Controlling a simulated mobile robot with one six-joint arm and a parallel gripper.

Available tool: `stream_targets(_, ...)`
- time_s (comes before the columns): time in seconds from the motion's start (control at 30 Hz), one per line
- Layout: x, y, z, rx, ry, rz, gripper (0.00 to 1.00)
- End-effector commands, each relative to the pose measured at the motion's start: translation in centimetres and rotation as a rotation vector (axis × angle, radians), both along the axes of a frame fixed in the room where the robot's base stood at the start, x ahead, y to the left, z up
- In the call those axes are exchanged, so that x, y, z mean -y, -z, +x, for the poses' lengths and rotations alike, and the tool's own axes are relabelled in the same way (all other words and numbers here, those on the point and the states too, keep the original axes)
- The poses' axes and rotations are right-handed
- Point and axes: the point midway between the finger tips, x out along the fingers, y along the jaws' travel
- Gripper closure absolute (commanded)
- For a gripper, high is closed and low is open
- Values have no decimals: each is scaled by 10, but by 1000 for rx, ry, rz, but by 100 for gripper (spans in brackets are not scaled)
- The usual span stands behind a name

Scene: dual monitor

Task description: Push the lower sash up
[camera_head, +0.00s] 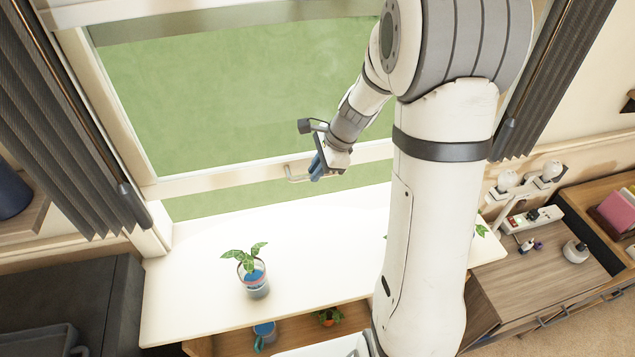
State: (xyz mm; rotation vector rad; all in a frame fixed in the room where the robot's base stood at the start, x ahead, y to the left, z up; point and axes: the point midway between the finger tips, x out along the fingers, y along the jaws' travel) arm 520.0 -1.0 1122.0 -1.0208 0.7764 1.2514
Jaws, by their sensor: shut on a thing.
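The window's lower sash (215,178) has a pale frame, and its bottom rail stands above the white sill, with a strip of green outside showing under it. A small pale handle (291,177) sits on the bottom rail near the middle. My gripper (318,170), with bluish fingers, is at the handle and shut on it. The fingertips are small in this view and partly hide the handle's right end. My arm covers the right part of the window.
A potted plant in a glass (256,284) stands on the white sill shelf (200,310). A blue mug (265,331) is on the shelf below. Dark curtains (60,120) hang on both sides. A wooden cabinet (540,270) with a power strip (533,218) stands at right.

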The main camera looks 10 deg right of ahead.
Motion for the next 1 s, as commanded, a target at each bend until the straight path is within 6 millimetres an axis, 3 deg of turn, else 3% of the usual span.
stream_targets(0.1,0,-19,1,5,1,-1,100)
stream_targets(0.23,0,-30,1,2,0,0,100)
stream_targets(0.67,0,-35,0,1,1,0,100)
stream_targets(0.7,0,-35,0,1,1,0,86)
stream_targets(0.93,0,-35,0,0,1,0,67)
stream_targets(1.0,0,-34,0,0,1,0,66)
